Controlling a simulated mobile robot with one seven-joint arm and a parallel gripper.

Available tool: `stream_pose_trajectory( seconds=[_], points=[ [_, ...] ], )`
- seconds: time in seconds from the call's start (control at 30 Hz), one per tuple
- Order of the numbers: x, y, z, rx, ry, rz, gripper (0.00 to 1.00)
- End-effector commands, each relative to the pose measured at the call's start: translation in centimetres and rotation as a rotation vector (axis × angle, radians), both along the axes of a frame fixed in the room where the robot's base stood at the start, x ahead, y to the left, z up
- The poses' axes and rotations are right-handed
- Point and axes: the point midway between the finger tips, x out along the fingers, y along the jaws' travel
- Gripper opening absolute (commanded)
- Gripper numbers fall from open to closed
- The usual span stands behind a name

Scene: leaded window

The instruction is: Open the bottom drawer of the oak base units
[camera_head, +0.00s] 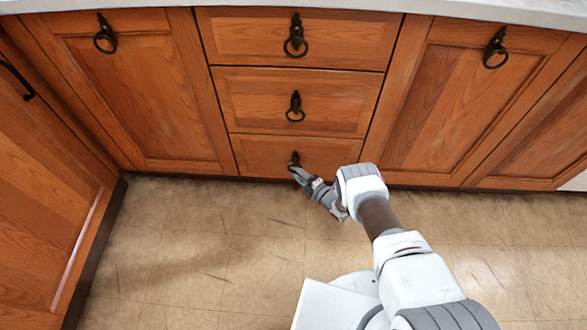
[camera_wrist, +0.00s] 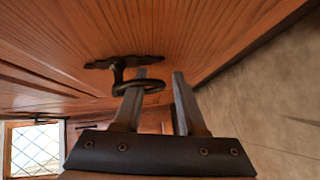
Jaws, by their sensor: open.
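The bottom drawer (camera_head: 262,156) is the lowest of three stacked oak drawer fronts and looks shut, flush with the unit. Its dark ring handle (camera_head: 294,158) is partly hidden by my gripper (camera_head: 300,173), which reaches it from the lower right. In the wrist view, the ring handle (camera_wrist: 126,78) hangs from a dark backplate. My gripper (camera_wrist: 161,80) is open there, its two fingers apart. The ring crosses the left finger, whose tip shows beyond it, so that finger appears to pass through the ring. The right finger is clear of the ring.
The middle drawer (camera_head: 290,100) and top drawer (camera_head: 255,36) are shut above. Oak doors (camera_head: 145,95) and (camera_head: 445,105) flank them. Another oak unit (camera_head: 45,200) stands at the left. The tiled floor (camera_head: 200,250) in front is clear. A leaded window (camera_wrist: 34,148) shows in the wrist view.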

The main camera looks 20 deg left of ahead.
Motion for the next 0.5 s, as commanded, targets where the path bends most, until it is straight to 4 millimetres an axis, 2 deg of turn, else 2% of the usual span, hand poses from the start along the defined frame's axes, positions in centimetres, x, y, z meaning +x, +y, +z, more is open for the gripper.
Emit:
stream_pose_trajectory(
  seconds=[0.23,0.43,0.5],
  points=[
    [-0.02,-0.01,-0.03,0.0,0.0,0.0,0.38],
    [-0.01,-0.02,-0.02,0.0,0.0,0.0,0.02],
    [-0.01,-0.01,-0.02,0.0,0.0,0.0,0.0]
  ],
)
